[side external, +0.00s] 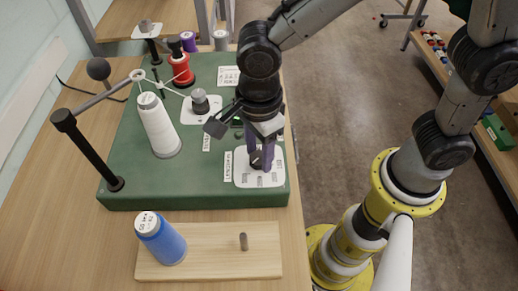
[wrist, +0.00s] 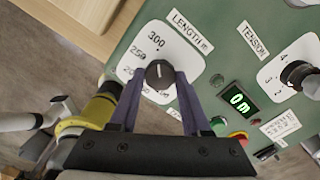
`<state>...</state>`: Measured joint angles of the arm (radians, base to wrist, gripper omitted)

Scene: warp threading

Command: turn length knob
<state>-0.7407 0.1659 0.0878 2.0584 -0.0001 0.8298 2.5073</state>
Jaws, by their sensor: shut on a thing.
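The length knob (wrist: 159,73) is a dark round knob on a white dial plate labelled "LENGTH", with 300 and 250 readable in the wrist view. My gripper (wrist: 159,82) has its two purple fingers on either side of the knob and is shut on it. In the side view my gripper (side external: 262,166) reaches down to the white dial plate (side external: 271,178) at the front right of the green machine. The knob (side external: 256,160) is partly hidden there by the fingers. A lit green display (wrist: 238,100) reads 0 m.
A tension knob (wrist: 298,75) and a red button (wrist: 238,136) sit near my gripper. A white thread cone (side external: 158,127) and red spool (side external: 181,70) stand on the green machine (side external: 135,185). A blue cone (side external: 163,240) and a bare peg (side external: 243,241) are on a wooden board in front.

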